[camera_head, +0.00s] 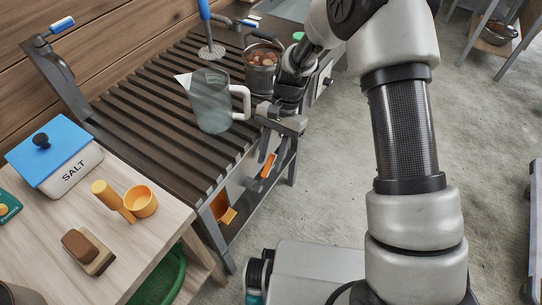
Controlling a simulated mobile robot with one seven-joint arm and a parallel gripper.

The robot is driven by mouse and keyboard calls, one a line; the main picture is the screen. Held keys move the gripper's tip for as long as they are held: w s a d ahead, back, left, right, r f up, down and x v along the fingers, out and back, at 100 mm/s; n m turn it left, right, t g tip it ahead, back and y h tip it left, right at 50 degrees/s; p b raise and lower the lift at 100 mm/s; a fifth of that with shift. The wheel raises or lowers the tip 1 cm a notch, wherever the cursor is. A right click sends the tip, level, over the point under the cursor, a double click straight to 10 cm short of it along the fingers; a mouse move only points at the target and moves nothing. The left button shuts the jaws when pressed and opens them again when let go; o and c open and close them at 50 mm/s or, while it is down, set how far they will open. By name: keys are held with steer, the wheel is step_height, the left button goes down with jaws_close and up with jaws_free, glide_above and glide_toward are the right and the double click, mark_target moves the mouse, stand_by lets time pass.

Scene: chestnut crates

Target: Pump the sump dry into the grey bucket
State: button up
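My gripper (270,152) points down beside the front edge of the slatted bench, to the right of the clear jug. Its two fingers look apart. A narrow orange piece (267,166) shows between and below the fingertips; I cannot tell whether it touches them. A grey metal bucket (261,78) with brown chestnut-like pieces in it stands on the bench behind the gripper, partly hidden by my wrist.
The clear jug (210,105) stands on the slatted bench (150,118). A blue-handled masher (211,51) is behind it. A wooden counter (140,245) at front left holds a salt box (72,178), an orange scoop (141,202) and a brush (88,250).

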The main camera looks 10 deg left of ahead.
steer(key=p+v, duration=0.3)
steer(key=v, duration=1.4)
steer(key=shift+r, duration=0.2)
